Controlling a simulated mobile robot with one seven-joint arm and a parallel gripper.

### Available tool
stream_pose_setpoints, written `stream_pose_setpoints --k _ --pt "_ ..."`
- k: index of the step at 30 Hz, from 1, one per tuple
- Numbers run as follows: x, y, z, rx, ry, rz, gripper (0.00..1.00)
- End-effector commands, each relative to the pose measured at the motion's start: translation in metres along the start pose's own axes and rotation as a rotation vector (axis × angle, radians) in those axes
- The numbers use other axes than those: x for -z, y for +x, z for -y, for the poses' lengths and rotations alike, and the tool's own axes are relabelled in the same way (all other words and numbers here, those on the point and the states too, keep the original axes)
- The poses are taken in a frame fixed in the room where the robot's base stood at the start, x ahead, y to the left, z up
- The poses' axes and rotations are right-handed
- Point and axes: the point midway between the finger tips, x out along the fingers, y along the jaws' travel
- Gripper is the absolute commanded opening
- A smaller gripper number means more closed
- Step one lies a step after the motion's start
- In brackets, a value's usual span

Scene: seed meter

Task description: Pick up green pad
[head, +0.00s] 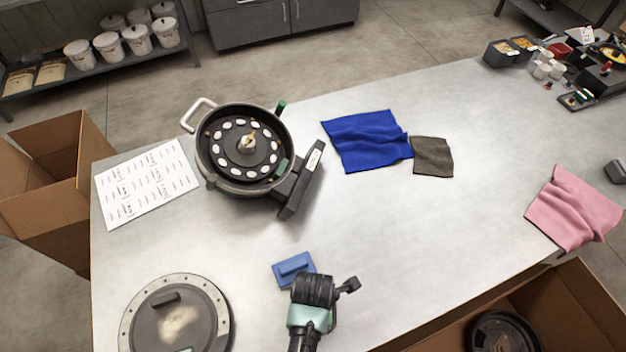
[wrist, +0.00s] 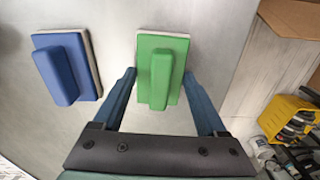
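The green pad (wrist: 162,62) is a flat rectangular block with a raised green grip bar and a pale underside, lying on the metal table. In the wrist view it is straight ahead of my gripper (wrist: 158,76), which is open with one blue finger on each side of the bar. Nothing is held. The height of the fingertips above the pad is hard to tell. In the head view my arm hides the green pad. A similar blue pad (wrist: 66,66) lies to its left; it also shows in the head view (head: 292,267).
A round pot with a seed disc (head: 240,150) stands behind. A round lid (head: 175,315) lies at front left. Blue (head: 365,140), grey (head: 432,156) and pink (head: 572,208) cloths lie on the table. An open cardboard box (head: 560,310) is beyond the front edge.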

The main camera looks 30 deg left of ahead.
Motion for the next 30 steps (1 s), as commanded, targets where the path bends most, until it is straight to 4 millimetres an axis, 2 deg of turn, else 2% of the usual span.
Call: stream_pose_setpoints --k 1,6,14,19,23,30 --pt "0.0 0.0 0.0 0.0 0.0 0.0 0.46" --pt "0.0 0.0 0.0 0.0 0.0 0.0 0.15" --pt "0.0 -0.001 0.0 -0.001 0.0 0.0 0.14" --pt "0.0 -0.009 -0.001 -0.001 0.0 0.001 0.14" --pt "0.0 -0.025 -0.001 -0.003 0.0 0.002 0.14" --pt "-0.001 -0.069 -0.001 -0.005 0.0 0.003 0.14"
